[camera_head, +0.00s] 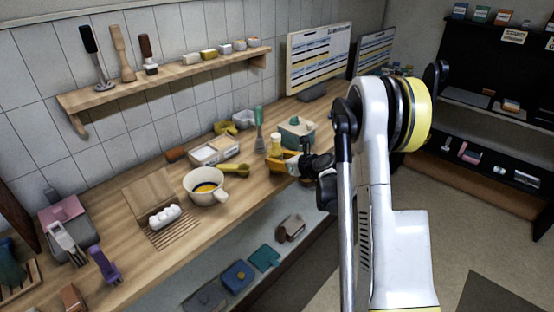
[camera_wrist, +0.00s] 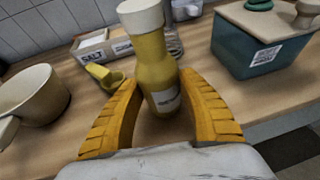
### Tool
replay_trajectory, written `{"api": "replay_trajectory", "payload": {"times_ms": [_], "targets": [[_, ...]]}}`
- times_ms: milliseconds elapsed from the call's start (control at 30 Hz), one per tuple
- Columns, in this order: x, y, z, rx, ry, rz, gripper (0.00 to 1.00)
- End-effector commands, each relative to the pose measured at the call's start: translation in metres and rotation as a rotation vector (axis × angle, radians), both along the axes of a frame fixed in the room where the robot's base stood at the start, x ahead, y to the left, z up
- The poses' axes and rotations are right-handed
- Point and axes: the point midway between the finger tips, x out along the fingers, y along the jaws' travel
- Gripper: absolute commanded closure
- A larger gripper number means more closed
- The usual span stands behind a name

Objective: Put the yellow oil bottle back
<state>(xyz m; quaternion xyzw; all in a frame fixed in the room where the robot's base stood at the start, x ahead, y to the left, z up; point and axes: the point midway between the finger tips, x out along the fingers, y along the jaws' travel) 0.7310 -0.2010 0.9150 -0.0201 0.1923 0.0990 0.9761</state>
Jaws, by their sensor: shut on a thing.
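The yellow oil bottle (camera_wrist: 153,62) has a white cap and a white label. In the wrist view it stands between the two orange fingers of my gripper (camera_wrist: 160,115), which are shut on it. In the head view the bottle (camera_head: 275,143) shows at the counter's right part, upright, with my gripper (camera_head: 281,160) around its lower part. Its base is partly hidden by the fingers, so I cannot tell whether it touches the counter.
A teal box with a wooden-handled lid (camera_wrist: 262,45) stands close on the right. A cream pot (camera_wrist: 32,95) is at left. A yellow scoop (camera_wrist: 104,75) and white tray (camera_wrist: 95,45) lie behind. A green-handled spatula (camera_head: 259,125) stands near the bottle.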

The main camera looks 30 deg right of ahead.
Motion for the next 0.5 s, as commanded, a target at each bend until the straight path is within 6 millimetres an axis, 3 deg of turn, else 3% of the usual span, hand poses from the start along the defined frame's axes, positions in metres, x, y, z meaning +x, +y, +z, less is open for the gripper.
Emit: {"api": "replay_trajectory", "payload": {"times_ms": [500], "targets": [[0.0000, -0.0001, -0.0081, 0.000, 0.000, 0.000, 0.92]]}}
